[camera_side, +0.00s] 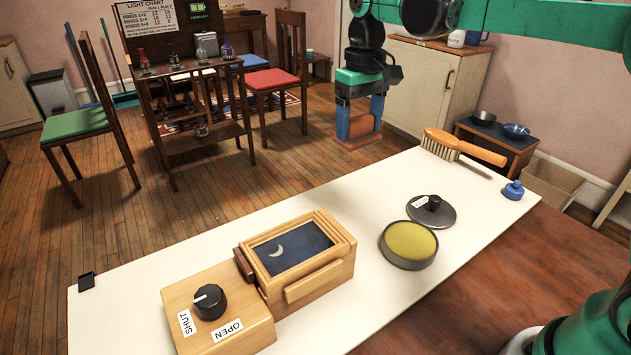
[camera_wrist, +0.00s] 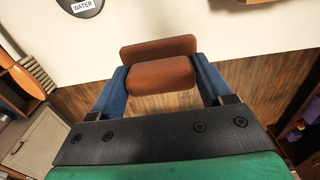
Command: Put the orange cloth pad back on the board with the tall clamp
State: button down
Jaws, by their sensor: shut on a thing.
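My gripper (camera_side: 360,127) hangs beyond the far edge of the white work surface, above the wooden floor. Its blue fingers are shut on an orange-brown piece that I take for the orange cloth pad (camera_side: 362,125). In the wrist view the pad (camera_wrist: 160,75) sits between the two blue fingers of my gripper (camera_wrist: 163,85), with a wider strip at its far side. It is clear of any surface. I cannot make out a board with a tall clamp in either view.
The white surface (camera_side: 375,210) bears a wooden box with a moon panel (camera_side: 290,250), a knob box (camera_side: 215,310), a round yellow-filled tin (camera_side: 408,242), a lid labelled WATER (camera_side: 432,212), a brush (camera_side: 460,147) and a blue stopper (camera_side: 513,190). Its middle back is clear.

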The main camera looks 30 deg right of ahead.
aim_at(359, 135)
notch_tip(359, 135, down, 15)
jog(key=shift+f, duration=0.1)
dwell(0.3)
grip_release()
jog(key=shift+f, duration=0.15)
notch_tip(359, 135, up, 12)
jog(key=shift+s+r, duration=0.15)
jog(key=s+f+t, duration=0.1)
jog(key=s+t, duration=0.6)
jog(key=s, duration=0.6)
